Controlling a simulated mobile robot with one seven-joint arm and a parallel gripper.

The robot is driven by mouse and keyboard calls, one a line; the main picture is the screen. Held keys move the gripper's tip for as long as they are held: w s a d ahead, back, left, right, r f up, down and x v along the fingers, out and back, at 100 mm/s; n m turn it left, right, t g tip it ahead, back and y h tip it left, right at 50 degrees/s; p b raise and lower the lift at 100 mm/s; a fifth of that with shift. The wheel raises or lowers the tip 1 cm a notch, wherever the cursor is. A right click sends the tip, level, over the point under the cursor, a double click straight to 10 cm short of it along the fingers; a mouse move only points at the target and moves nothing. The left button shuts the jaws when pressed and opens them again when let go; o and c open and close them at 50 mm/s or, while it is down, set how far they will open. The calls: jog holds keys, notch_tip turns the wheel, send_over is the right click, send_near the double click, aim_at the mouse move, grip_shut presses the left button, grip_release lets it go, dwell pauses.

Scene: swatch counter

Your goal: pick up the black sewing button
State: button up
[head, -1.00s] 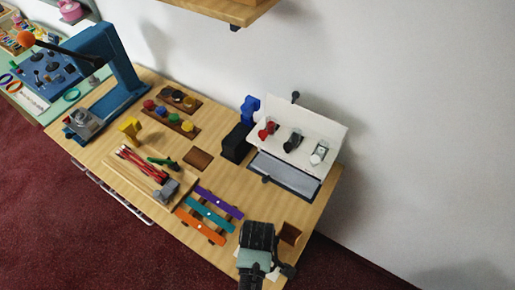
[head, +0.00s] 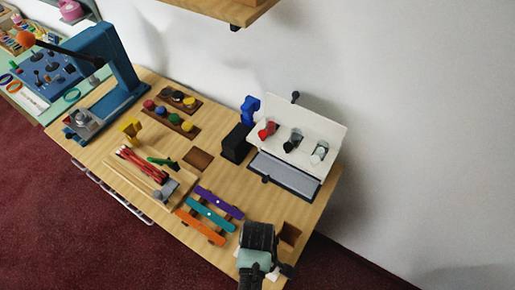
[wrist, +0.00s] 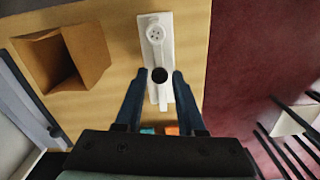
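The black sewing button (wrist: 159,75) is a small dark disc on a narrow white strip (wrist: 167,22) in the wrist view. A white button with holes (wrist: 155,33) sits farther up the same strip. My gripper (wrist: 160,73) is open, with one blue finger on each side of the strip. The black button shows between the fingertips, with a gap on both sides. I cannot tell the height of the fingertips above it. In the head view my gripper (head: 262,262) is over the counter's near right corner and hides the button.
An open brown wooden box (wrist: 88,52) stands left of the strip; it also shows in the head view (head: 290,233). Purple, teal and orange bars (head: 208,213) lie left of my gripper. A white display stand (head: 300,118) is at the back. The counter edge is close on the right in the wrist view.

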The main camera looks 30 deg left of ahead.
grip_shut()
notch_tip(320, 180, up, 11)
jog(key=b, duration=0.1)
jog(key=shift+f, duration=0.2)
dwell(0.4)
